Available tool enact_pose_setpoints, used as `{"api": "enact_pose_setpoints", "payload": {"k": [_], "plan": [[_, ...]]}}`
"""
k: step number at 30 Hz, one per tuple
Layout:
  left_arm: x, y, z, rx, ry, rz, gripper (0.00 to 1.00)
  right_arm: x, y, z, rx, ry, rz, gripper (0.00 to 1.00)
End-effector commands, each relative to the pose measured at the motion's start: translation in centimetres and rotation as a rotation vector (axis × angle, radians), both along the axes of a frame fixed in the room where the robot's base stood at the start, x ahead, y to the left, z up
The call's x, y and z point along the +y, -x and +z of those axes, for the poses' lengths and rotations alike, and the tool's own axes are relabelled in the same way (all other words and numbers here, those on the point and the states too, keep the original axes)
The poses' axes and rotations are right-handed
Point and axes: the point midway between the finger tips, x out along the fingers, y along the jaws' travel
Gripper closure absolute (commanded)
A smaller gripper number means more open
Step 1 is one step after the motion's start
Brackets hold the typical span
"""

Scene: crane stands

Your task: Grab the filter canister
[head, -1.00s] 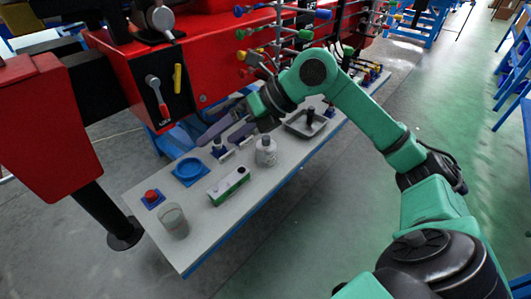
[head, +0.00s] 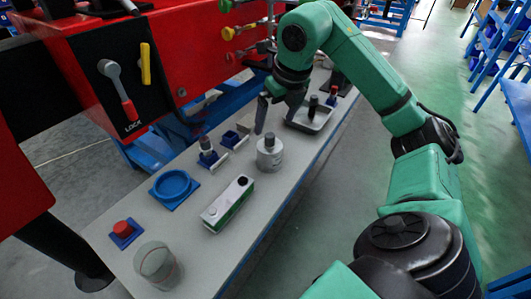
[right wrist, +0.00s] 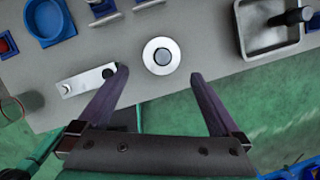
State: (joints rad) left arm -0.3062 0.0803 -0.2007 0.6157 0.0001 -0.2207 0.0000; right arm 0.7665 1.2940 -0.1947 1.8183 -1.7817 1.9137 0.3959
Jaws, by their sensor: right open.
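The filter canister (head: 269,155) appears to be the pale grey cylinder with a dark top knob, standing upright on the table. My right gripper (head: 276,122) points down just above and behind it in the head view, open and empty. In the right wrist view the canister (right wrist: 161,56) shows from above, ahead of and between the two open fingertips of the gripper (right wrist: 159,73). No contact shows. My left gripper is not in view.
A white-green box (head: 228,203) lies close left of the canister. A grey tray (head: 318,120) with a dark-handled item is behind right. A blue round dish (head: 174,188), red button (head: 123,229) and clear cup (head: 156,264) stand left and front on the grey table (head: 205,262).

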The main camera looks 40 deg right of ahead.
Motion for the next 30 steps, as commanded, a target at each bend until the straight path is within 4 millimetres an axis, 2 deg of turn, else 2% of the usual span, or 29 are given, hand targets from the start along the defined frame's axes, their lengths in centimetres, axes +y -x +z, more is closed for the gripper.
{"api": "enact_pose_setpoints", "payload": {"k": [1, 4, 13, 15, 19, 25, 29, 30], "plan": [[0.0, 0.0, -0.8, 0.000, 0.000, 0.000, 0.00, 0.0, -0.3, -1.9, 0.007, 0.000, 0.000, 0.00], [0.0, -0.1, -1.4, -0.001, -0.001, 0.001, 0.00, -0.1, -1.1, -4.4, 0.006, -0.002, 0.000, 0.00], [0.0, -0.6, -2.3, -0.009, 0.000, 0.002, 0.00, -0.5, -2.2, -8.9, 0.005, -0.001, 0.000, 0.00], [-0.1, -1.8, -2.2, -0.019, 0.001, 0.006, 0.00, -0.6, -2.4, -10.4, 0.006, -0.003, 0.001, 0.00], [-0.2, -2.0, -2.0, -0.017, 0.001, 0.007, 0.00, -0.6, -3.0, -11.7, 0.001, -0.003, 0.002, 0.00], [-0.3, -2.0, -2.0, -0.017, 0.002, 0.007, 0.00, -0.7, -3.1, -11.7, 0.000, -0.001, 0.001, 0.00], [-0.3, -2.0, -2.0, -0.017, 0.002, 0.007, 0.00, -0.7, -3.1, -11.7, 0.000, -0.001, 0.001, 0.50], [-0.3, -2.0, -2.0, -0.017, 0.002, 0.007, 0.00, -0.7, -3.1, -11.7, 0.000, -0.001, 0.001, 0.65]]}}
